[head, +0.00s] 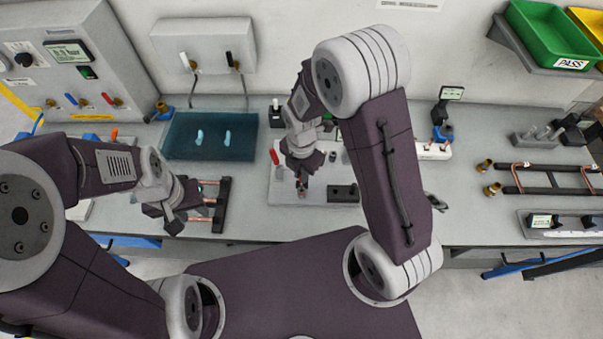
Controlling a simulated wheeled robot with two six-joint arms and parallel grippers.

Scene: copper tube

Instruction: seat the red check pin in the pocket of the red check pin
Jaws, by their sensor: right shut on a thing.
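My right gripper (303,184) points down over the white plate (284,198) in the middle of the bench. It is shut on a small reddish piece, the red check pin (302,194), whose lower end is close to the plate. Whether the pin touches the plate or sits in a pocket cannot be told; the pocket is hidden under the gripper and pin.
A dark block with holes (343,193) lies right of the right gripper. A teal mat (178,150) with two light-blue pieces lies at the back left. A dark rack with a copper tube (545,178) stands on the right.

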